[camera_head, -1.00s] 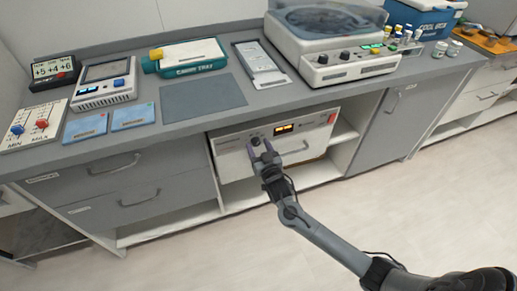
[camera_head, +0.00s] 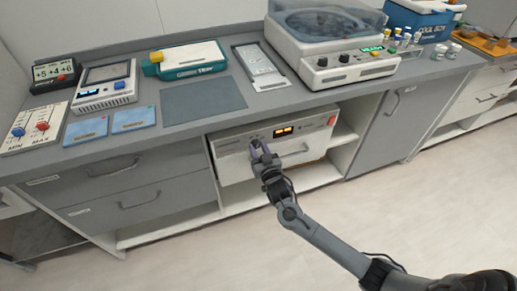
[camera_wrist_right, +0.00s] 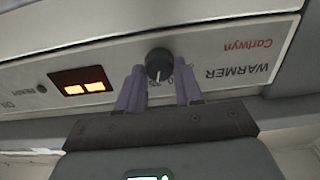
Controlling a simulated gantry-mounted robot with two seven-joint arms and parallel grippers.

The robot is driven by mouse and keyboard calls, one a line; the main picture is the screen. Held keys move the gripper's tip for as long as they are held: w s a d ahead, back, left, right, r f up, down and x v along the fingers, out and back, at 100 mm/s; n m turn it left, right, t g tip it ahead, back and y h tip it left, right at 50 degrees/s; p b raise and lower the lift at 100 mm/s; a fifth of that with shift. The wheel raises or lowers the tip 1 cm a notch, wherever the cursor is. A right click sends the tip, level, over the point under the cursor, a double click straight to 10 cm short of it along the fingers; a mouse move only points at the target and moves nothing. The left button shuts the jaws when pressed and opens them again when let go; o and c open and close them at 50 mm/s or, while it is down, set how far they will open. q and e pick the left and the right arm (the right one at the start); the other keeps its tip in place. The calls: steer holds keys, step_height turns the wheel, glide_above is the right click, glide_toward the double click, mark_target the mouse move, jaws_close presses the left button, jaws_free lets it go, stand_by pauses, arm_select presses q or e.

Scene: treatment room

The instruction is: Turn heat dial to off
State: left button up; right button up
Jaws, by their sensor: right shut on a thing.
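The white warmer unit (camera_head: 232,163) sits in the bay under the counter, with a lit orange display (camera_head: 283,131). In the right wrist view its panel (camera_wrist_right: 225,50) appears upside down, lettered "WARMER" and "Corlwyn". The round black heat dial (camera_wrist_right: 159,63) with a pale pointer mark is on that panel. My right gripper (camera_head: 258,148) is at the panel, shut on the dial, with one purple finger on each side of it in the wrist view (camera_wrist_right: 159,88). The fingers mostly hide the dial in the head view. My left gripper is not in view.
The counter edge overhangs the warmer. A red switch (camera_head: 332,121) is at the panel's right end, with a handle below the display. Drawers (camera_head: 140,195) stand at left and a cupboard door (camera_head: 385,125) at right. The floor in front is clear.

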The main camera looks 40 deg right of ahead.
steer(key=shift+r+n+p, duration=0.15)
steer(key=shift+n+p, duration=0.35)
steer(key=shift+p, duration=0.1)
steer(key=n+p, duration=0.4)
steer(key=shift+p, duration=0.3)
steer(key=n+p, duration=0.2)
steer(key=shift+a+n, duration=0.1)
steer(key=shift+n, duration=0.3)
steer(key=n+p, duration=0.2)
steer(key=n, duration=0.1)
steer(key=shift+n, duration=0.3)
steer(key=n+p, duration=0.1)
steer(key=n, duration=0.1)
steer(key=shift+f+n+p, duration=0.2)
steer(key=shift+n+p, duration=0.1)
steer(key=shift+p, duration=0.1)
steer(key=n+p, duration=0.1)
steer(key=n, duration=0.2)
steer(key=shift+f, duration=0.1)
steer(key=shift+n, duration=0.3)
steer(key=shift+f, duration=0.1)
